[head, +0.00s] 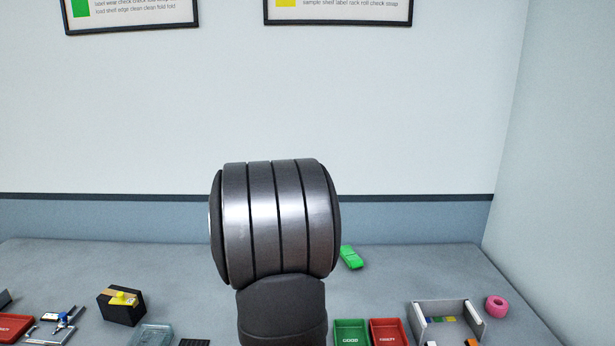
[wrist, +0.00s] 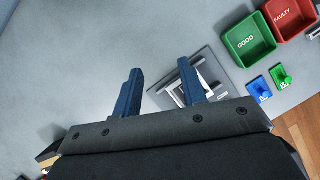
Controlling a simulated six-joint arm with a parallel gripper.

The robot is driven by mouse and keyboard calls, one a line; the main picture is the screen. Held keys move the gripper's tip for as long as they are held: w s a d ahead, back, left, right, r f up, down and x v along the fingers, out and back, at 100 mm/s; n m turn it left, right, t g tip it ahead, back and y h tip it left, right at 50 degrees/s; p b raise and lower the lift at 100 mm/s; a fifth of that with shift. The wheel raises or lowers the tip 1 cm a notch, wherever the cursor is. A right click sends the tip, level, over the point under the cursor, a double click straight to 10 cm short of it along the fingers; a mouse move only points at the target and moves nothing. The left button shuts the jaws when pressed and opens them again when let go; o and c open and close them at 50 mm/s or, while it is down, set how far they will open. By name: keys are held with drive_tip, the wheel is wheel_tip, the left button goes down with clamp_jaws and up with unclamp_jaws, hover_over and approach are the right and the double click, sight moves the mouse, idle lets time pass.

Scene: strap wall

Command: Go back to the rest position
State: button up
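My gripper (wrist: 159,66) shows in the wrist view with its two blue fingers well apart and nothing between them. It points down over the grey table (wrist: 65,65). A grey plate (wrist: 217,72) with a metal and white fixture lies below, partly behind the right finger. I cannot tell the gripper's exact height above it. In the head view my own arm link fills the middle and the gripper is not visible.
In the wrist view, a green GOOD tray (wrist: 248,40) and a red FAULTY tray (wrist: 291,16) stand right of the gripper. Blue (wrist: 259,89) and green (wrist: 281,76) pieces lie nearby. In the head view, a black box (head: 121,308) stands left and a pink ring (head: 497,306) right. The back table is mostly clear.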

drive_tip(key=s+d+f+m, duration=0.1)
drive_tip(key=s+d+m, duration=0.1)
drive_tip(key=s+d, duration=0.3)
drive_tip(key=s+d+f+m+g+h, duration=0.1)
drive_tip(key=s+d, duration=0.4)
drive_tip(key=d, duration=0.6)
drive_tip(key=s+d+f+m+h, duration=0.1)
drive_tip(key=s+d+m, duration=0.2)
drive_tip(key=d, duration=0.5)
drive_tip(key=shift+s+d+f+g, duration=0.2)
drive_tip(key=shift+s+g, duration=0.1)
drive_tip(key=shift+s, duration=0.6)
drive_tip(key=shift+o, duration=0.5)
drive_tip(key=shift+w, duration=0.1)
